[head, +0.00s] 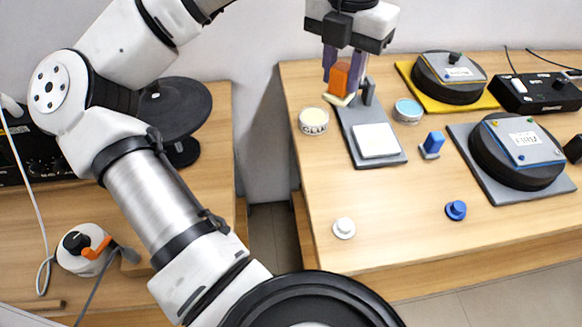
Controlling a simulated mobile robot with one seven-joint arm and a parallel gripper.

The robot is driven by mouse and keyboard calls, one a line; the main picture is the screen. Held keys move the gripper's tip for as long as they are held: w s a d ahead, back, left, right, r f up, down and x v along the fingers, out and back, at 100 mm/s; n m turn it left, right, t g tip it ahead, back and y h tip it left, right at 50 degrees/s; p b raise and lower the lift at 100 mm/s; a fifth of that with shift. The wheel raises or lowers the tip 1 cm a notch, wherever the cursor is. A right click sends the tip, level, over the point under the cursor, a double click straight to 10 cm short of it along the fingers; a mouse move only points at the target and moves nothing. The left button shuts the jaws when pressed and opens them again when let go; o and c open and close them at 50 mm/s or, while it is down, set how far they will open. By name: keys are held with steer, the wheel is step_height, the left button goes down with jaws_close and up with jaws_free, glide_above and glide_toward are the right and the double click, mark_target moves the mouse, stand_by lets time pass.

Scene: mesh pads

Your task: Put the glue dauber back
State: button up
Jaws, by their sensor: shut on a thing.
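My gripper (343,68), with purple fingers, is shut on an orange block-shaped dauber (339,80) with a pale cream sole. The dauber is at the upper end of a grey plate (352,112); I cannot tell whether its sole touches the plate. A small dark grey upright piece (368,91) stands just right of it. A pot with pale yellow contents (313,121) and a label that I cannot read for sure stands left of the plate. A blue dauber-like block (433,144) on a grey foot stands to the right.
A white square pad (376,140) lies on the plate. A teal-topped pot (408,111), two black round devices (448,78) (515,152) and a black control box (535,93) stand rightward. A white knob (344,228) and a blue knob (456,210) stand near the front. Bare table (400,235) lies between them.

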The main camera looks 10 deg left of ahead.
steer(key=shift+s+a, duration=0.15)
steer(key=shift+s, duration=0.05)
steer(key=shift+a+f, duration=0.15)
steer(key=shift+f, duration=0.05)
step_height(320, 180, down, 18)
steer(key=p, duration=0.3)
steer(key=shift+f, duration=0.7)
steer(key=shift+f+b, duration=0.2)
steer(key=shift+b, duration=0.15)
steer(key=o, duration=0.9)
steer(key=shift+r, duration=0.1)
step_height(320, 180, up, 12)
steer(key=shift+r+b, duration=0.15)
steer(key=shift+b, duration=0.4)
